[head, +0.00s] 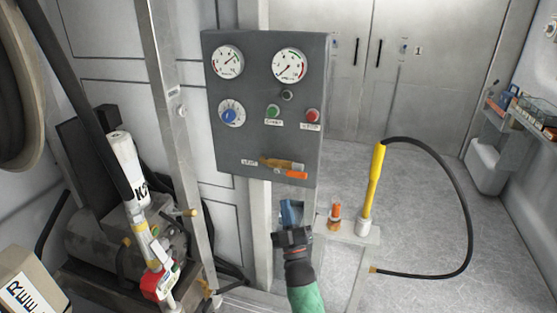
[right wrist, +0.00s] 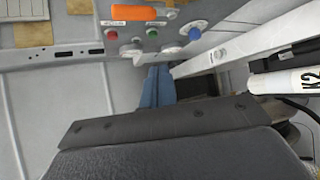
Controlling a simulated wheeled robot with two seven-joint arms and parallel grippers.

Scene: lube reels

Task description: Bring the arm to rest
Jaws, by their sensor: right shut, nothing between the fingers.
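My right gripper (head: 291,236) is dark, on a green-sleeved arm, and stands below the grey control panel (head: 265,152). Its jaws are shut and hold nothing. In the right wrist view the dark body of my gripper fills the lower part. My left gripper is not in view.
The panel has gauges, a blue knob, buttons and an orange-handled lever (head: 290,173). A small shelf (head: 350,233) to the right bears an orange-topped bottle (head: 334,217) and a yellow grease tool (head: 375,178) with a black hose. Machinery (head: 85,235) stands at left.

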